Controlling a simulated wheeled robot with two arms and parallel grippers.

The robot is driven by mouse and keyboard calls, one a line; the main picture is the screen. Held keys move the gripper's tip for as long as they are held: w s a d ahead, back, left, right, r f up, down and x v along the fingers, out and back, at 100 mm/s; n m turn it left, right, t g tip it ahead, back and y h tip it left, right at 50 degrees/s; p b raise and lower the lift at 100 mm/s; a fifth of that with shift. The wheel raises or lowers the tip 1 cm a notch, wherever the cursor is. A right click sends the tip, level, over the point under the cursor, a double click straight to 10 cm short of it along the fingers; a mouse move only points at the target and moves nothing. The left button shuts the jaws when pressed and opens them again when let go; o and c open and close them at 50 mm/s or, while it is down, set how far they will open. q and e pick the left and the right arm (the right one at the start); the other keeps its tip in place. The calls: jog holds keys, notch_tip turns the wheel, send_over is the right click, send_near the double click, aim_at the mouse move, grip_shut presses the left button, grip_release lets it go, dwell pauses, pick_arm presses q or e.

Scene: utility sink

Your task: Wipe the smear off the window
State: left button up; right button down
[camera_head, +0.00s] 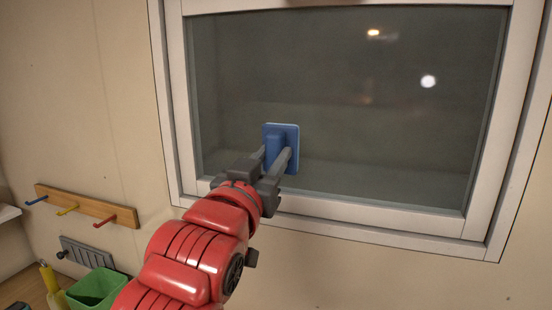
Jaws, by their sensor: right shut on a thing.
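The window (400,140) has a white frame and dark grey glass, and fills the upper right of the head view. My right gripper (279,160) is shut on a blue wiper pad (284,128) with a pale edge. The pad is at the lower left part of the glass, its flat face toward the pane; I cannot tell if it touches. No smear stands out clearly on the glass; a faint hazy band runs across its lower part. Light spots show at the upper right of the pane. My left gripper is not in view.
A wooden rail (85,206) with blue, yellow and red pegs is on the wall at the left. Below it are a grey slotted panel (88,256), a green bin (97,288) and a yellow-handled item (49,280). The wall below the window is clear.

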jog(key=shift+b+v, duration=0.45)
jog(key=shift+v, duration=0.55)
jog(key=shift+s+a+r, duration=0.15)
jog(key=shift+s+a, duration=0.05)
jog(key=shift+s, duration=0.35)
jog(key=shift+w+d, duration=0.1)
